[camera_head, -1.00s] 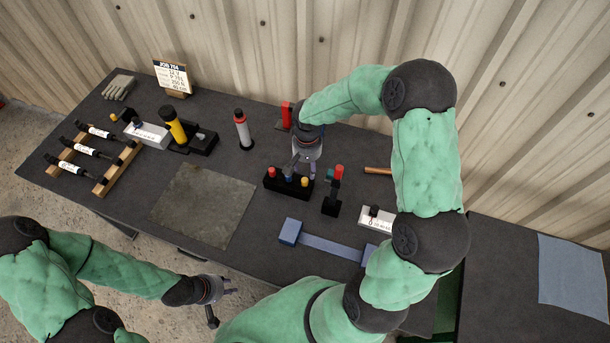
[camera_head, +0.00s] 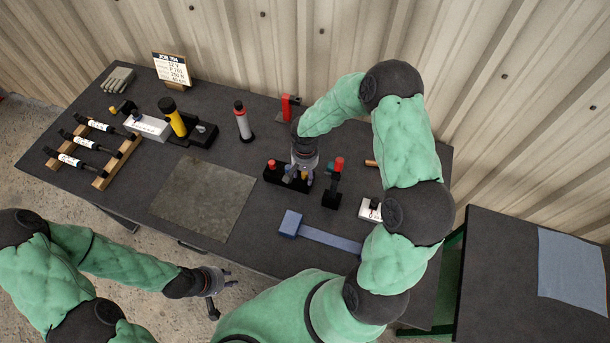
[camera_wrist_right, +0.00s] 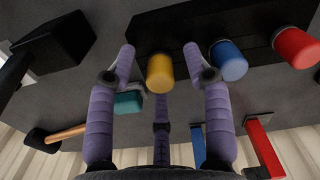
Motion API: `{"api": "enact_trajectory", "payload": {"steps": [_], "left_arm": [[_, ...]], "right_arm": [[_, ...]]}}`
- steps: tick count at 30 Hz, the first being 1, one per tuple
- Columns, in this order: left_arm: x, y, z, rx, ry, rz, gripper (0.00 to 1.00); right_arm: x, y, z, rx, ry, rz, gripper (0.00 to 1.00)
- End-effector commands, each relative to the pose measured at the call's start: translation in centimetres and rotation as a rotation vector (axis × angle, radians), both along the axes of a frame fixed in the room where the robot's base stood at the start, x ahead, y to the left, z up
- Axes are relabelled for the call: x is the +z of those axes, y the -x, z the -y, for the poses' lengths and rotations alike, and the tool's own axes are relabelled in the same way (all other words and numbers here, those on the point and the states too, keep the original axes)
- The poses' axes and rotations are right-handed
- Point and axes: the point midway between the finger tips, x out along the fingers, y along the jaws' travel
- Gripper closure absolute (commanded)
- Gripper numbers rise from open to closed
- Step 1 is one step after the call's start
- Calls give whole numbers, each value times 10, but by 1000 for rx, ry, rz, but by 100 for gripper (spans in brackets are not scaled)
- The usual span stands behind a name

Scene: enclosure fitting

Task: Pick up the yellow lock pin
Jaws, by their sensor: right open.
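The yellow lock pin (camera_wrist_right: 160,73) stands upright in a black rack (camera_wrist_right: 150,32), beside a blue pin (camera_wrist_right: 229,60) and a red pin (camera_wrist_right: 296,48). My right gripper (camera_wrist_right: 160,54) is open. In the wrist view its purple fingers lie on either side of the yellow pin, with gaps, and a third finger is below. In the head view the right gripper (camera_head: 298,172) is over the rack (camera_head: 272,180) and partly hides the pins. My left gripper (camera_head: 225,281) is off the table's front edge, empty, its fingers apart.
Close to the rack is a black stand (camera_head: 331,198) with a red-topped and teal piece. A red-and-grey cylinder (camera_head: 242,124), a red bracket (camera_head: 288,106) and a blue bar (camera_head: 325,238) are nearby. A grey mat (camera_head: 203,197) lies bare to the left.

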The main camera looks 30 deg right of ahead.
Motion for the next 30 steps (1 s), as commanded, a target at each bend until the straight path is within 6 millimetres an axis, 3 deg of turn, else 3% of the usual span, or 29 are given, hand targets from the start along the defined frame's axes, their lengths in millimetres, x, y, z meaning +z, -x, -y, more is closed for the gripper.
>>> {"api": "enact_trajectory", "payload": {"steps": [2, 6, 8, 22, 30], "left_arm": [[0, 0, 0, 0, 0, 0, 70], [0, 0, 0, 0, 0, 0, 70], [0, 0, 0, 0, 0, 0, 70], [2, 0, 0, 0, 0, 0, 70], [12, 0, 0, 0, 0, 0, 70]], "right_arm": [[0, 0, 0, 0, 0, 0, 49], [0, 0, 0, 0, 0, 0, 89], [0, 0, 0, 0, 0, 0, 100], [4, -1, 1, 0, 1, 1, 100], [27, -9, 4, 1, 2, 3, 100]]}}
